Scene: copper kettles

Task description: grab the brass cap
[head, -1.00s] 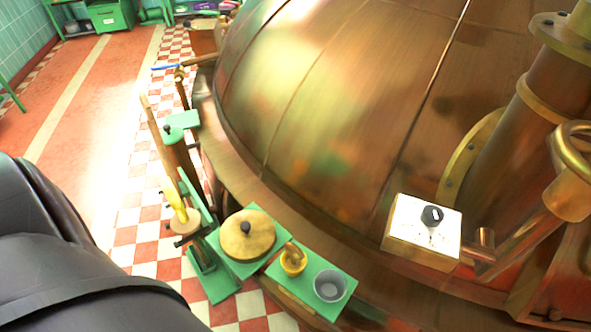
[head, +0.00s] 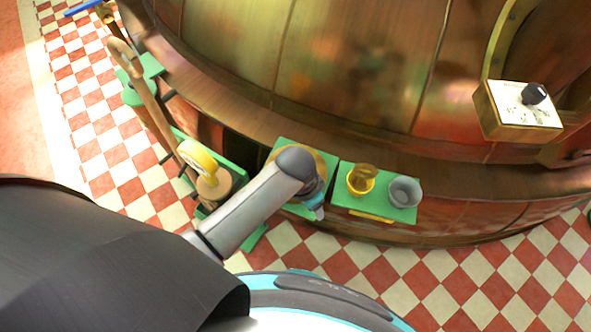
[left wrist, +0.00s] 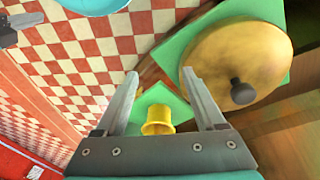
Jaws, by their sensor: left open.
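The brass cap (head: 366,173) stands in a yellow ring-shaped holder (head: 356,187) on a green shelf (head: 345,208) at the kettle's edge. In the left wrist view a yellow, flanged piece (left wrist: 158,114) shows between the fingers, farther off than they are; I cannot tell cap from holder there. My right gripper is not in view.
A round brass lid with a black knob (left wrist: 236,66) lies on the neighbouring green shelf, partly hidden by my arm in the head view. A grey cup (head: 405,191) stands right of the cap. A yellow-handled brush (head: 197,158) is at left. The copper kettle (head: 330,60) rises behind.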

